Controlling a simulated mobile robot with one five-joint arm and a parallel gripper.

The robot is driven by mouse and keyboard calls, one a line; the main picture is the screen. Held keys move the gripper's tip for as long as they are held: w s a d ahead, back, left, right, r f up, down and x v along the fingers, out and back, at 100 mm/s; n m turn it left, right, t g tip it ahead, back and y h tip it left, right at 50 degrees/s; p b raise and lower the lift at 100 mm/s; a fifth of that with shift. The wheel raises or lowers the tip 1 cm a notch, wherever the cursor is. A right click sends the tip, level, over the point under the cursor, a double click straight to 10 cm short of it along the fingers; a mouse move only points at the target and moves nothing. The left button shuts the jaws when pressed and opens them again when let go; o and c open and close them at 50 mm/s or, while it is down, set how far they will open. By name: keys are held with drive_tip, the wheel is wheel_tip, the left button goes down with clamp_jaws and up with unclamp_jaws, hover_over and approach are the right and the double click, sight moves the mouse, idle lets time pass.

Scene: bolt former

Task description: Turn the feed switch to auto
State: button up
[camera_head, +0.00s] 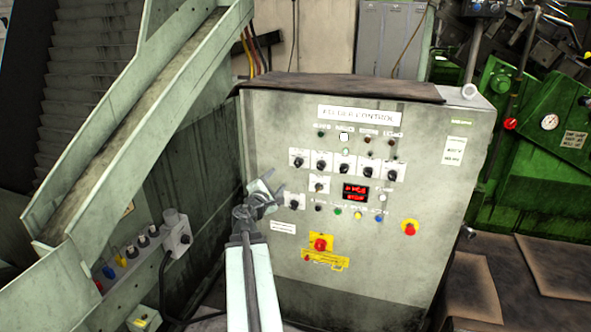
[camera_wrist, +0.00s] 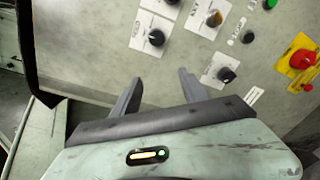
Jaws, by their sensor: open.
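The grey feeder control panel (camera_head: 390,115) carries several black rotary switches on white plates. Their small labels are too blurred for me to tell which is the feed switch. A lone lower-left switch (camera_head: 294,204) is just right of my gripper (camera_head: 276,186); it also shows in the wrist view (camera_wrist: 227,74), right of the fingers. Another switch (camera_head: 318,186) sits above and right of it, with a brownish knob in the wrist view (camera_wrist: 213,18). A further black knob (camera_wrist: 156,38) lies above the fingers. My gripper (camera_wrist: 158,78) is open, empty and apart from the knobs.
A red emergency button on a yellow plate (camera_head: 320,243) sits low on the panel, and another red button (camera_head: 410,227) sits at right. A red display (camera_head: 355,192) is mid-panel. A sloping conveyor (camera_head: 130,125) stands at left, and green machinery (camera_head: 540,150) at right.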

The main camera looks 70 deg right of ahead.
sight(297, 165)
drive_tip(key=s+d, duration=0.1)
drive_tip(key=d, duration=0.2)
drive_tip(key=s+d+r+n, duration=0.1)
drive_tip(key=d, duration=0.3)
drive_tip(key=s+d+n, duration=0.1)
drive_tip(key=d, duration=0.2)
drive_tip(key=shift+s+d+r+h, duration=0.25)
drive_tip(key=shift+s+h, duration=0.15)
drive_tip(key=shift+a, duration=0.1)
clamp_jaws()
